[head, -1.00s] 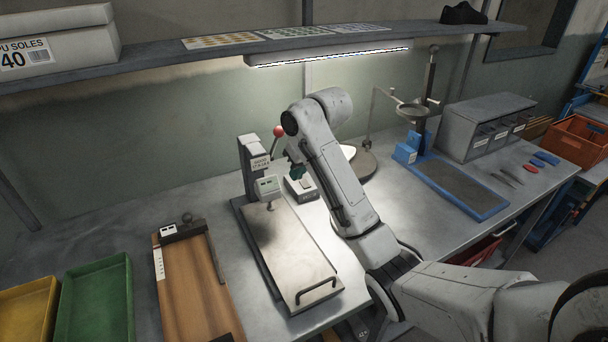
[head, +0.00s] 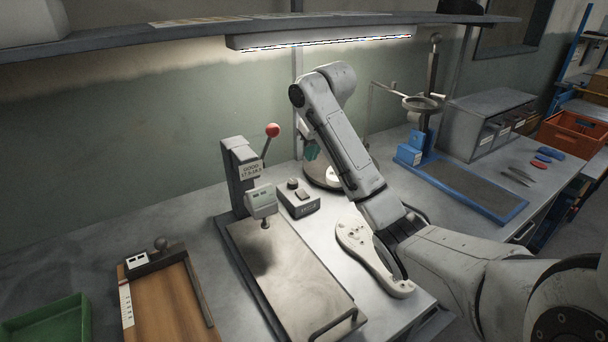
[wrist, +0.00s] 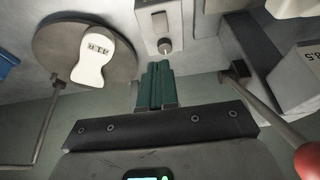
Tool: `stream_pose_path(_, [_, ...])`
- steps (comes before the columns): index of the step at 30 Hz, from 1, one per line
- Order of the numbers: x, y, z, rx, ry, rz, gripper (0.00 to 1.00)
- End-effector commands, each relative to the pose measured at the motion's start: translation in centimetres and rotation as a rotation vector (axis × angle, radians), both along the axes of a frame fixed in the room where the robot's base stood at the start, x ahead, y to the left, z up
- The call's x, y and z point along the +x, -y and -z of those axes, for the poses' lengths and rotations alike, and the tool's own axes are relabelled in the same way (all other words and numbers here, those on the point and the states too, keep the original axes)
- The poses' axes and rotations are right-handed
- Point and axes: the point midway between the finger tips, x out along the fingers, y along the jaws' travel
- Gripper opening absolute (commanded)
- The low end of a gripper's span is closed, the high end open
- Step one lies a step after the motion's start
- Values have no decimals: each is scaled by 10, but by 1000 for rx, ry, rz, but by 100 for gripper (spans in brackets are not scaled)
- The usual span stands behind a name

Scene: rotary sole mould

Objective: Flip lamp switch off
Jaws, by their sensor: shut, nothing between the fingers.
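The lamp (head: 320,40) is a long strip under the shelf, and it is lit. A small grey box (head: 313,207) with a round knob and a pale rocker switch (head: 302,194) stands on the bench right of the press. Which way the rocker is tipped is too small to tell. The box also shows at the top middle of the wrist view (wrist: 150,12), with its knob (wrist: 164,46) just beyond my fingertips. My gripper (head: 311,151) has teal fingers, shut and empty, above and right of the box. In the wrist view the fingers (wrist: 158,66) appear apart from the knob.
The press with its red-ball lever (head: 272,130) stands left of the box. A round turntable (wrist: 55,35) carries a white sole-shaped piece (wrist: 90,65). Another pale sole-shaped piece (head: 362,246) lies on the bench below my arm. A blue-based stand (head: 460,185) is at right.

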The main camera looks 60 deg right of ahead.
Motion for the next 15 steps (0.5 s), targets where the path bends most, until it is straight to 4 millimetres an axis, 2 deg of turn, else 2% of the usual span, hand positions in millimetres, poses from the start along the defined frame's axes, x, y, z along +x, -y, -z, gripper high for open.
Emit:
stream_pose_path(7, [8,3,28,2,0,-2,0])
stream_pose_path(15, [21,13,71,4,-4,1,0])
